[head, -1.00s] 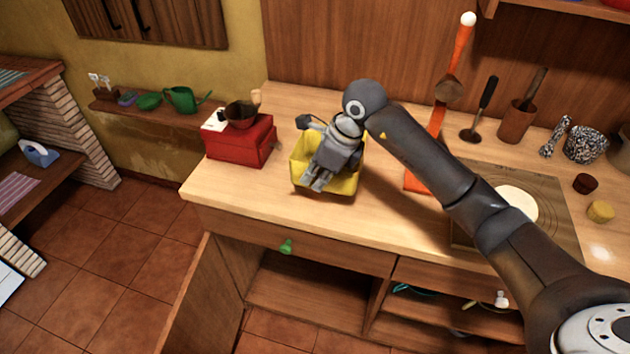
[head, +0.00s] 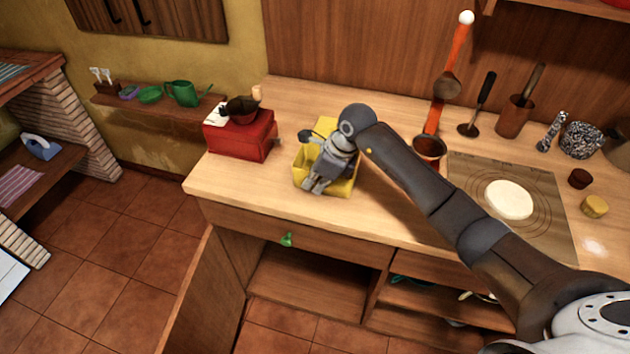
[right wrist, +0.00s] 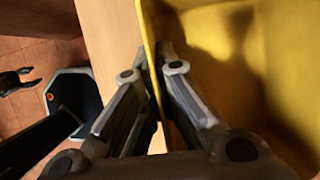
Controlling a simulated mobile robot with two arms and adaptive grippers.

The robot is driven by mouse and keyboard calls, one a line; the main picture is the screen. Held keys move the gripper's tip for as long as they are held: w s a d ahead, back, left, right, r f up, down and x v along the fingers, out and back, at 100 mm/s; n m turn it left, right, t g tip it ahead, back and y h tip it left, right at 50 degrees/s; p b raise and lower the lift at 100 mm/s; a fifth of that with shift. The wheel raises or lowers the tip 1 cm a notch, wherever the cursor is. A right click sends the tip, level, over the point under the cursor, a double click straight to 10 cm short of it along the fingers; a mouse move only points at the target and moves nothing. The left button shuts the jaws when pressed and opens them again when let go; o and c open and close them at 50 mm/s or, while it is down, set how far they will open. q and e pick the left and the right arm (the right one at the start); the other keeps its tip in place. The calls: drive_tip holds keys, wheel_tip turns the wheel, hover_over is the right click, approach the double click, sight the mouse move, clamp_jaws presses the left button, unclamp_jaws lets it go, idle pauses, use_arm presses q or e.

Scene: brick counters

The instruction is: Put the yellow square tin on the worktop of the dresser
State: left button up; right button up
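The yellow square tin (head: 347,188) is at the left part of the dresser's worktop (head: 240,190), upright and open at the top. It appears to rest on the wood, though I cannot see its underside. My right gripper (head: 314,184) reaches down over it from the right. In the right wrist view my right gripper (right wrist: 158,68) has one finger on each side of the tin's wall (right wrist: 225,60), closed on it. My left gripper (right wrist: 20,82) shows small and dark at the left edge of the right wrist view, its fingers apart; it is outside the head view.
A red box (head: 240,138) with a dark bowl on it stands just left of the tin. The worktop's front edge is close to the tin.

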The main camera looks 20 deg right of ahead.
drive_tip(key=o, duration=0.5)
drive_tip(key=shift+r, duration=0.1)
drive_tip(key=shift+r+p, duration=0.2)
drive_tip(key=shift+p, duration=0.1)
drive_tip(key=b+v, duration=0.2)
drive_tip(key=v, duration=0.9)
drive_tip(key=shift+s+d+r, duration=0.1)
drive_tip(key=shift+d+r, duration=0.05)
drive_tip(key=shift+r, duration=0.2)
